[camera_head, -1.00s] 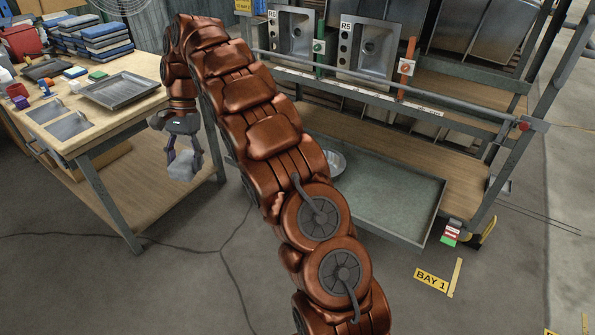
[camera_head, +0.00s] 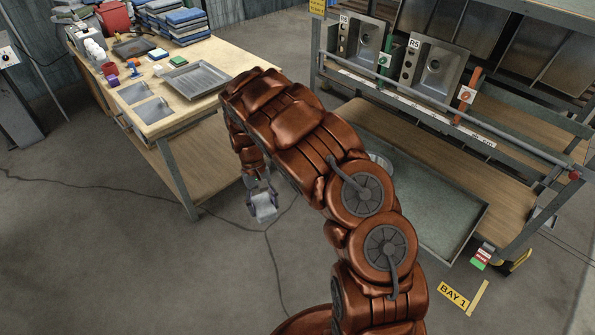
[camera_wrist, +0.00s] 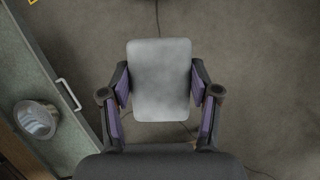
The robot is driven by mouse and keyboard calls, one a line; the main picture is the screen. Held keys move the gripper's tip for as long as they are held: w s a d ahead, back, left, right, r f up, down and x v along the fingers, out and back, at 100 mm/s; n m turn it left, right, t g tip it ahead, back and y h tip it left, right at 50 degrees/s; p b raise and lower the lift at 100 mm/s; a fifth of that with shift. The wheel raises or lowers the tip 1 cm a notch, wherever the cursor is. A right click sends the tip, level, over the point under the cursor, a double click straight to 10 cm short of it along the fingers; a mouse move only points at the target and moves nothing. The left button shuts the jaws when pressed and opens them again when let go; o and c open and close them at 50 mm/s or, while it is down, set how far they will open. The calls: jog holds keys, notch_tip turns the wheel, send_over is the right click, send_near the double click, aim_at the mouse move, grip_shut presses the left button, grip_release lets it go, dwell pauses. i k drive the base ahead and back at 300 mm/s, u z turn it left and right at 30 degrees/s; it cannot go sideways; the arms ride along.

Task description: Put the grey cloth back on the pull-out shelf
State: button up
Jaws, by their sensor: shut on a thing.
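The grey cloth (camera_wrist: 159,80) is a pale, rounded rectangle. My gripper (camera_wrist: 160,88) is shut on it, with a purple-padded finger on each side edge. In the head view my gripper (camera_head: 262,192) hangs low over the floor between the workbench and the rack, holding the cloth (camera_head: 264,207). The pull-out shelf (camera_head: 430,205) extends from the bottom of the rack, to the right of my gripper and partly hidden by my arm. The shelf's edge and handle (camera_wrist: 68,95) show at the left of the wrist view. The cloth is apart from the shelf.
A round metal bowl (camera_wrist: 36,119) sits on the shelf; my arm mostly hides it in the head view. A workbench (camera_head: 190,122) with trays and stacked cloths stands at left. The rack's front rail (camera_head: 500,140) runs above the shelf. Open floor lies below my gripper.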

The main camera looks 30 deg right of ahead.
aim_at(404, 207)
jog(key=u, duration=0.1)
jog(key=i, duration=0.8)
jog(key=z, duration=0.65)
jog(key=i, duration=0.7)
jog(key=z, duration=0.85)
